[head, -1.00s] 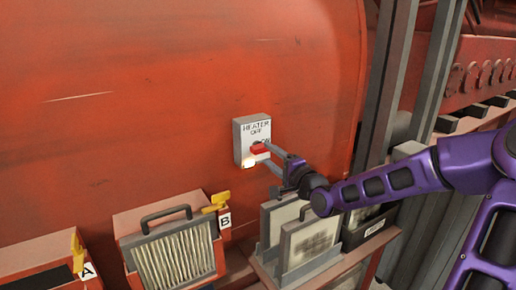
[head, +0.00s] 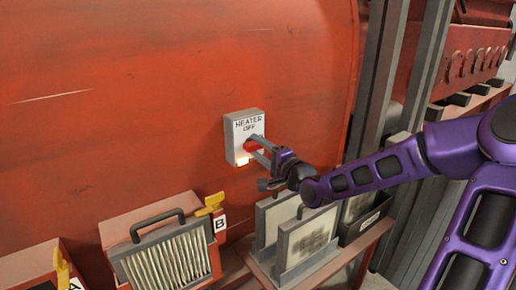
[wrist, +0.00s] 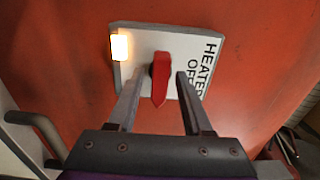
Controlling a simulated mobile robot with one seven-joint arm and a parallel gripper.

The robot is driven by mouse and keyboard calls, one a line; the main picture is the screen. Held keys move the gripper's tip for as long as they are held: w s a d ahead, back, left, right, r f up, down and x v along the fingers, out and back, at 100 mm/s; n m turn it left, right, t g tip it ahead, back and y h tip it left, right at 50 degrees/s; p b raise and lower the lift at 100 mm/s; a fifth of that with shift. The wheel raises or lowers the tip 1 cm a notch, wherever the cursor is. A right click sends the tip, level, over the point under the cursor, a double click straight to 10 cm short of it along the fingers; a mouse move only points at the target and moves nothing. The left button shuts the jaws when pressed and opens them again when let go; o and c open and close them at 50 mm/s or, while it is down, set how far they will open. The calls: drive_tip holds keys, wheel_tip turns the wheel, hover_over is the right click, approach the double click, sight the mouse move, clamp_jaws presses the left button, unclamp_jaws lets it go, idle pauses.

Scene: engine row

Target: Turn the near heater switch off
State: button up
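The heater switch is a grey-white box (head: 230,142) on the red curved wall, lettered HEATER OFF. Its red knob (wrist: 160,75) lies lengthwise between my fingers in the wrist view, its narrow end away from the OFF lettering, sideways on the box. In the head view my gripper (head: 253,149) covers most of the knob and the ON side. A small lamp (wrist: 120,47) on the box glows; it also shows in the head view (head: 242,162). My gripper (wrist: 157,84) is open, one finger on each side of the knob, with gaps visible on both sides.
Below stand a filter box (head: 165,255) with a handle and yellow latch, tagged B, and another at the lower left. Framed panels (head: 305,245) stand on a shelf under my arm. Grey posts (head: 375,80) rise at the right.

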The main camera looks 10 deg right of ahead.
clamp_jaws()
drive_tip(key=shift+n, duration=0.3)
drive_tip(key=n, duration=0.3)
drive_tip(key=shift+n+p, duration=0.3)
drive_tip(key=shift+p, duration=0.1)
drive_tip(key=n, duration=0.4)
drive_tip(key=shift+n+b, duration=0.3)
drive_tip(key=shift+b, duration=0.05)
drive_tip(key=n+b, duration=0.2)
drive_tip(key=n, duration=0.3)
drive_tip(key=shift+f+b, duration=0.1)
drive_tip(key=shift+b, duration=0.3)
drive_tip(key=shift+n+b, duration=1.3)
drive_tip(key=shift+n, duration=0.8)
drive_tip(key=shift+r, duration=0.2)
drive_tip(key=shift+o, duration=0.9)
unclamp_jaws()
